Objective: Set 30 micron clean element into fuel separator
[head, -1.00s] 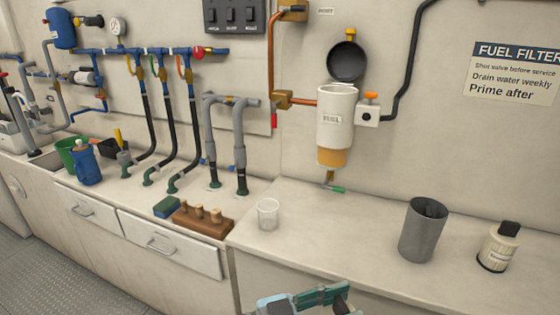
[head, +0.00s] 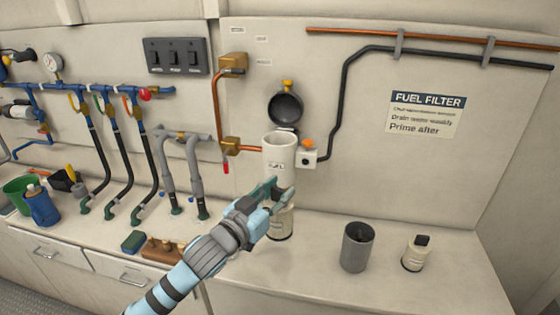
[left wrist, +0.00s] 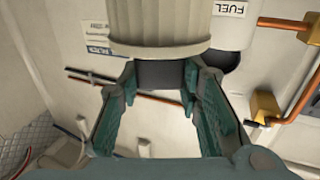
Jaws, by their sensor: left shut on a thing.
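The white fuel separator (head: 277,150), labelled FUEL, is on the wall with its round black lid (head: 286,107) swung up; it also shows at the top of the left wrist view (left wrist: 232,28). My left gripper (head: 272,196) is in front of the separator's lower part, below its rim, and partly hides it. It is shut on the black top grip (left wrist: 165,74) of a cream ribbed filter element (left wrist: 160,22). In the head view this element (head: 281,224) hangs below the fingers; its label is too small to read. My right gripper is not in view.
A second cream element with a black top (head: 415,254) stands on the counter at right, beside a grey bin (head: 356,248) with something dark inside. An orange-handled valve (head: 307,156) is right of the separator. Hoses (head: 165,175) are left.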

